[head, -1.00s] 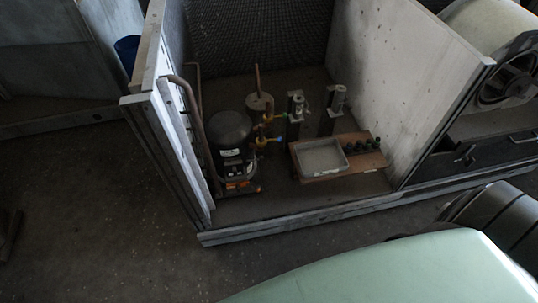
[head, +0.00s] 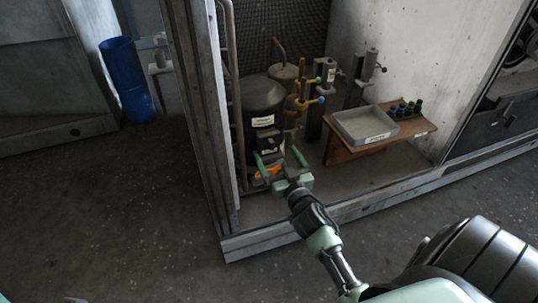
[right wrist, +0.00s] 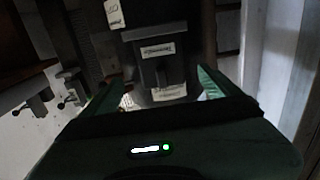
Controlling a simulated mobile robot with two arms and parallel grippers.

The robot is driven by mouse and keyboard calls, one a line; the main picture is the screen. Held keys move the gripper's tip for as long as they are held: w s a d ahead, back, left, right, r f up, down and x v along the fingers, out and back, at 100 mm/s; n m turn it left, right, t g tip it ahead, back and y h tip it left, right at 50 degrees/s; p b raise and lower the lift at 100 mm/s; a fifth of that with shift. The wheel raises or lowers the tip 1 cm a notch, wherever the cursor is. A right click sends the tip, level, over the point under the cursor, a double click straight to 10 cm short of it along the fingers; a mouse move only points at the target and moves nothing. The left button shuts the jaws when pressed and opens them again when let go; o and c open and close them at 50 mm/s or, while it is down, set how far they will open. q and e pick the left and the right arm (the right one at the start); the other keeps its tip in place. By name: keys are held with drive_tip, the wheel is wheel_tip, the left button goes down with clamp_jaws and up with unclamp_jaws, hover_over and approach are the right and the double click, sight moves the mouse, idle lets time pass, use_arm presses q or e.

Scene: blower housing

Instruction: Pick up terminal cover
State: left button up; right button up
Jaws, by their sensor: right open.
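The terminal cover (head: 268,139) is a dark box on the lower front of the black compressor (head: 262,98). In the right wrist view the cover (right wrist: 178,71) shows as a dark block with pale labels, between the fingers. My right gripper (head: 277,154) is open and empty in front of the compressor, with its two green fingers pointing toward it. In the right wrist view its fingers (right wrist: 160,79) stand to either side of the cover; I cannot tell whether they touch it. The gripper partly hides the cover's lower part in the head view. My left gripper is not clearly in view.
Copper pipes and valves (head: 302,94) stand right of the compressor. A grey tray (head: 344,131) sits on a wooden stand (head: 424,127) beside several dark caps. The housing's left wall (head: 199,110) and front bottom rail (head: 375,200) border the space. A blue bin (head: 126,75) stands outside.

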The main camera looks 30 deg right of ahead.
sight(268, 140)
drive_tip(key=b+x, duration=0.2)
drive_tip(key=x, duration=0.5)
drive_tip(key=shift+w+r, duration=0.1)
drive_tip(key=shift+w, duration=0.25)
drive_tip(key=c, duration=1.5)
drive_tip(key=shift+r, duration=0.15)
